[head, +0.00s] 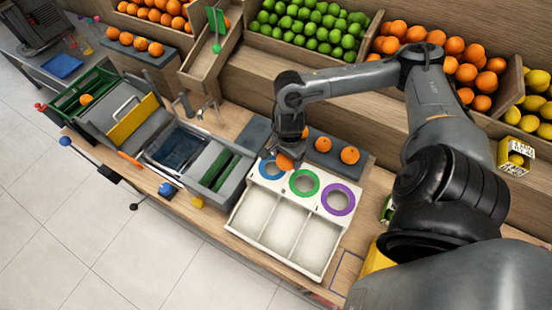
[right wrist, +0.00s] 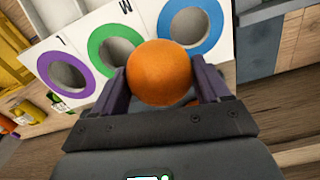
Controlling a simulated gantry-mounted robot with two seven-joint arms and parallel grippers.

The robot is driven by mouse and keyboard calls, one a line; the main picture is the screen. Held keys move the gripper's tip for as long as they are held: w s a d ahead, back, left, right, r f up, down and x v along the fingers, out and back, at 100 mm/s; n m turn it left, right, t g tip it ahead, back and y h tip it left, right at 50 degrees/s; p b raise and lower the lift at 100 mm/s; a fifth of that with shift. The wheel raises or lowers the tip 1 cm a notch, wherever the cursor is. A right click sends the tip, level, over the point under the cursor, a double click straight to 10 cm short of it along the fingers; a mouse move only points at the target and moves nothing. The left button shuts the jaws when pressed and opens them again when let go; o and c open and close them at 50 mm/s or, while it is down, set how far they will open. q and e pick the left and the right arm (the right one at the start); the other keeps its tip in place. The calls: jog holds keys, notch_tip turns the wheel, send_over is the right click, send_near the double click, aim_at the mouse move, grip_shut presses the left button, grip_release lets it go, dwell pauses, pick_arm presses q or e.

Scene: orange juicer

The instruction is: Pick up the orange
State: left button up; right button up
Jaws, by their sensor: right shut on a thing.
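My right gripper (head: 287,152) is shut on an orange (head: 285,162) in the head view. In the right wrist view the orange (right wrist: 160,73) sits between the two purple-grey fingers, with its top uncovered. The held orange is over the white sorting tray (head: 252,216), near its blue ring (head: 266,174). The tray also has a green ring (head: 304,190) and a purple ring (head: 338,200) around holes. Other oranges (head: 350,156) rest on a dark slab beside the tray. My left gripper is not in view.
Crates of limes (head: 310,25) and oranges (head: 465,60) stand along the back. A juicer-like machine (head: 130,120) and a grey bin (head: 215,165) are left of the tray. A yellow box (head: 516,155) is at the right. The tray's lower compartments look empty.

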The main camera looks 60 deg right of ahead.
jog(key=shift+s+r, duration=3.1)
jog(key=shift+s, duration=0.3)
jog(key=shift+s+a+f+b, duration=0.1)
jog(key=shift+a+f+b, duration=0.05)
jog(key=shift+f+b, duration=0.55)
jog(key=shift+s+a+f+b, duration=0.1)
jog(key=shift+a+f+b, duration=0.1)
jog(key=shift+f+b, duration=0.45)
jog(key=shift+s+a+f+b, duration=0.1)
jog(key=shift+a+f+b, duration=0.05)
jog(key=shift+f+b, duration=0.55)
jog(key=shift+f, duration=0.15)
notch_tip(320, 180, down, 6)
jog(key=b, duration=0.6)
jog(key=shift+f, duration=0.25)
